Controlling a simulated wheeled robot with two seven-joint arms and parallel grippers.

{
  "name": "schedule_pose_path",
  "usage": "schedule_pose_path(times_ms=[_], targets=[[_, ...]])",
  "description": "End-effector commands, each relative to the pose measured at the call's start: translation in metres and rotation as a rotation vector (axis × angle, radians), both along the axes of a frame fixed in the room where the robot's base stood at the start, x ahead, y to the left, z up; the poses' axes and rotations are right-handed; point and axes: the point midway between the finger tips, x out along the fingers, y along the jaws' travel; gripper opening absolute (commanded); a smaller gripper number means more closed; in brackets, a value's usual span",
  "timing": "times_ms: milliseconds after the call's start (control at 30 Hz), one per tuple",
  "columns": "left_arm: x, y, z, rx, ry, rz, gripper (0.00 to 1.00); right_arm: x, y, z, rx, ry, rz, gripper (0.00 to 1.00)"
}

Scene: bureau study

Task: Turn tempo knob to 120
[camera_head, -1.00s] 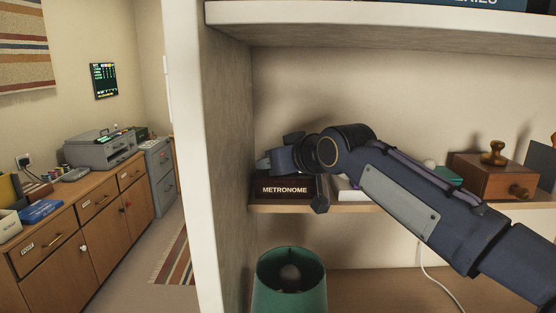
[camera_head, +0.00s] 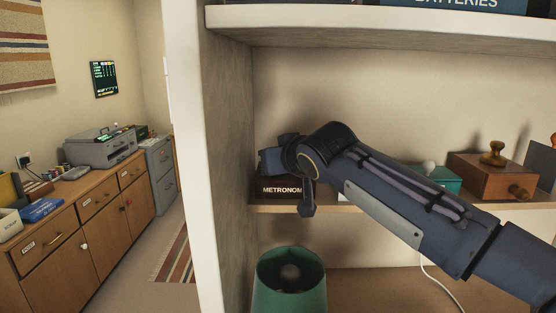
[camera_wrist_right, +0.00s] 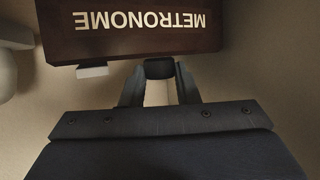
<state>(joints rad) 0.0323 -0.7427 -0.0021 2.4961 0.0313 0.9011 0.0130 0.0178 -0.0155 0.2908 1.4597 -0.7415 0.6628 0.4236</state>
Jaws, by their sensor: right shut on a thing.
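The metronome is a dark brown box (camera_head: 270,189) with a white METRONOME label, at the left end of the shelf in the head view. In the right wrist view the metronome (camera_wrist_right: 130,42) fills the top, with its label upside down. My right gripper (camera_wrist_right: 159,76) is at its edge, shut on a small dark knob (camera_wrist_right: 159,68) between the fingertips. The knob's scale and pointer are not visible, so its setting cannot be read. My left gripper is out of view.
The shelf's left side wall (camera_head: 228,120) stands close to the metronome. A wooden box (camera_head: 485,178), a stamp (camera_head: 493,153) and a teal object (camera_head: 440,178) are to the right along the shelf. A green lamp shade (camera_head: 290,280) is below. A shelf board (camera_head: 330,35) is above.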

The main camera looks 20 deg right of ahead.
Motion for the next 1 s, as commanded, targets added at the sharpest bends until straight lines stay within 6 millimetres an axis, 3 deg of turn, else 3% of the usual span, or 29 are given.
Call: schedule_pose_path(times_ms=[67, 233, 700, 733, 900, 1000], targets=[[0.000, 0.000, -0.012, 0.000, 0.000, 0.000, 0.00, 0.001, 0.004, -0.008, -0.002, 0.007, -0.047, 0.05], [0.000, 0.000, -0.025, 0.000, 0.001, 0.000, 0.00, 0.002, 0.006, -0.007, -0.002, 0.003, -0.172, 0.05], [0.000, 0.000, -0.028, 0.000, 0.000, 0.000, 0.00, 0.001, 0.004, -0.003, 0.002, -0.002, -0.255, 0.05], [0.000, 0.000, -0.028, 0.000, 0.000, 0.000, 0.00, 0.001, 0.004, -0.003, 0.002, -0.001, -0.254, 0.29], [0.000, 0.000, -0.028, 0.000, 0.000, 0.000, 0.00, 0.001, 0.004, -0.002, 0.002, -0.004, -0.254, 0.49], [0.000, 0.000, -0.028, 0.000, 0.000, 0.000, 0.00, 0.001, 0.004, -0.001, 0.002, -0.005, -0.254, 0.49]])
